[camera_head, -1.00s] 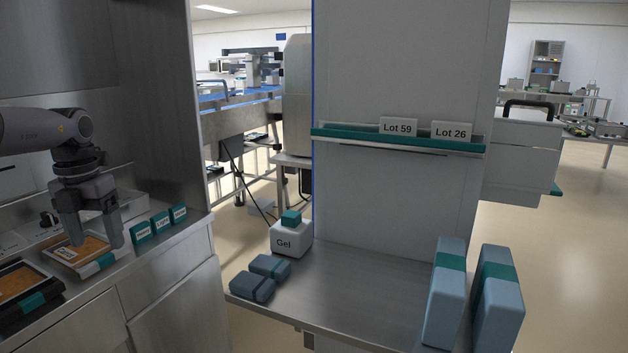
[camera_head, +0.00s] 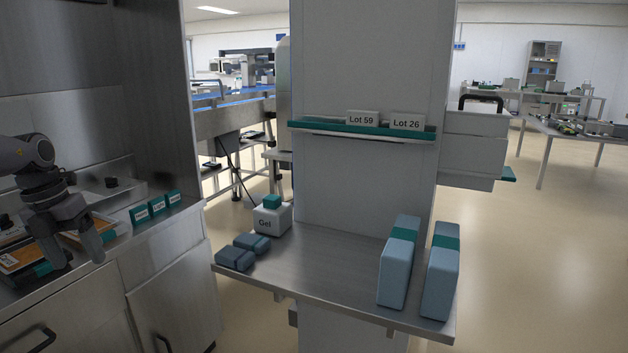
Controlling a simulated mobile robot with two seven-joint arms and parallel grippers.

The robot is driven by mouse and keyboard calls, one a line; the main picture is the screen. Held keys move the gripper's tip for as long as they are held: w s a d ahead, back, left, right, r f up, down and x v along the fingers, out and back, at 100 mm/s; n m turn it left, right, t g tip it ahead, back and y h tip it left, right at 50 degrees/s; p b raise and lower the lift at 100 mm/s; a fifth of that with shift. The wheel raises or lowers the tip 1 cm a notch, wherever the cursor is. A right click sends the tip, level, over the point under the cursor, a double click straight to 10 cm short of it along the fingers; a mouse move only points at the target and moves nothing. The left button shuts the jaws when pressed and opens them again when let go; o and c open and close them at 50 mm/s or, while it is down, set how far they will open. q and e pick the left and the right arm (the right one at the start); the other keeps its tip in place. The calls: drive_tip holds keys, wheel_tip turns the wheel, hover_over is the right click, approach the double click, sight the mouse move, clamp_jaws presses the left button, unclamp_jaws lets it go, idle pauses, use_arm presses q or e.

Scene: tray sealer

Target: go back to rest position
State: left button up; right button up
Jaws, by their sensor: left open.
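My left gripper (camera_head: 86,258) is at the left edge, fingers pointing down and spread apart, with nothing between them. It hangs in front of the steel counter and partly hides the orange-topped trays there. One orange-topped tray (camera_head: 18,258) shows to the left of the gripper. Another tray (camera_head: 103,224) shows partly behind it. My right gripper does not show.
Three small teal label stands (camera_head: 157,206) stand on the counter. Open floor (camera_head: 530,260) lies to the right.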

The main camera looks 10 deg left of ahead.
use_arm(q)
drive_tip(key=s+a+f+n+t+h, duration=0.2)
drive_tip(key=s+a+f+n+t, duration=0.15)
drive_tip(key=s+f, duration=0.4)
drive_tip(key=s+a+f+n+t+h, duration=0.1)
drive_tip(key=s+a+f+n+t, duration=0.2)
drive_tip(key=f, duration=0.7)
drive_tip(key=s+d+f+n+t+y, duration=0.1)
drive_tip(key=s+d+f+n+t, duration=0.1)
drive_tip(key=s+d+f+n, duration=0.4)
drive_tip(key=s+d+f+n+t, duration=0.1)
drive_tip(key=s+d+f+n, duration=0.45)
drive_tip(key=f, duration=0.35)
drive_tip(key=d+r+n, duration=0.1)
drive_tip(key=d+n, duration=1.2)
drive_tip(key=d, duration=1.3)
wheel_tip(320, 180, up, 14)
drive_tip(key=y+p, duration=0.1)
drive_tip(key=p, duration=1.6)
drive_tip(key=shift+s+a+r, duration=0.2)
drive_tip(key=shift+a+r, duration=0.05)
drive_tip(key=shift+a, duration=0.15)
